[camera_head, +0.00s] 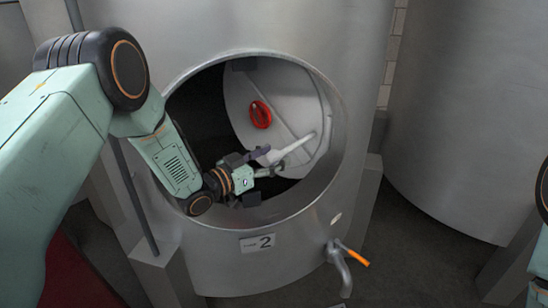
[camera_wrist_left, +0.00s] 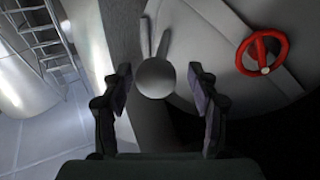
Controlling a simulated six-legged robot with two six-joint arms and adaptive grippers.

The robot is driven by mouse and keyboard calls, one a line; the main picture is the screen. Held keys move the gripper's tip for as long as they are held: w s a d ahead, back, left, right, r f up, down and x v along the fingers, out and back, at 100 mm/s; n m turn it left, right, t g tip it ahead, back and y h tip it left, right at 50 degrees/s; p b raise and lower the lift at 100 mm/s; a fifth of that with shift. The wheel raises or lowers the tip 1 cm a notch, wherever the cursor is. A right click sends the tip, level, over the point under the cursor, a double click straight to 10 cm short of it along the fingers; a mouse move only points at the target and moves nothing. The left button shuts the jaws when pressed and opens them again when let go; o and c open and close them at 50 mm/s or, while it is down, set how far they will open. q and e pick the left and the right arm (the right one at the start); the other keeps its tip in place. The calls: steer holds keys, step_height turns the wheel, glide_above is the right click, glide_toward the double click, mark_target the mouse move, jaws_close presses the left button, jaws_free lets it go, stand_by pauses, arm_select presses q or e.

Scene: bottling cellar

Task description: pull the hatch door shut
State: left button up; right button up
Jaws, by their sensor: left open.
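The hatch door (camera_head: 275,100) is a pale grey round plate, standing swung inward inside the round tank opening. It carries a red handwheel (camera_head: 260,114) and a light grey bar handle (camera_head: 294,147). In the left wrist view the door (camera_wrist_left: 215,40) fills the upper right, with the red handwheel (camera_wrist_left: 262,52) on it. My left gripper (camera_head: 269,163) reaches into the opening and is open by the handle's near end. In the wrist view the handle's round end (camera_wrist_left: 155,78) appears between the open fingers (camera_wrist_left: 160,92); contact cannot be told. My right gripper is out of view.
The steel tank's opening rim (camera_head: 330,190) surrounds my left forearm closely. Below it are a plate marked 2 (camera_head: 257,243) and a tap with an orange lever (camera_head: 352,254). Another tank (camera_head: 470,120) stands right. A ladder (camera_wrist_left: 48,40) shows in the wrist view.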

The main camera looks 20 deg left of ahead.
arm_select(q)
steer(key=shift+w+d, duration=0.1)
steer(key=shift+w, duration=0.1)
steer(key=shift+s+d+r, duration=0.2)
steer(key=shift+d, duration=0.1)
steer(key=shift+w+a+f, duration=0.15)
steer(key=shift+w+a, duration=0.05)
steer(key=c, duration=0.5)
steer(key=shift+d, duration=0.1)
jaws_close()
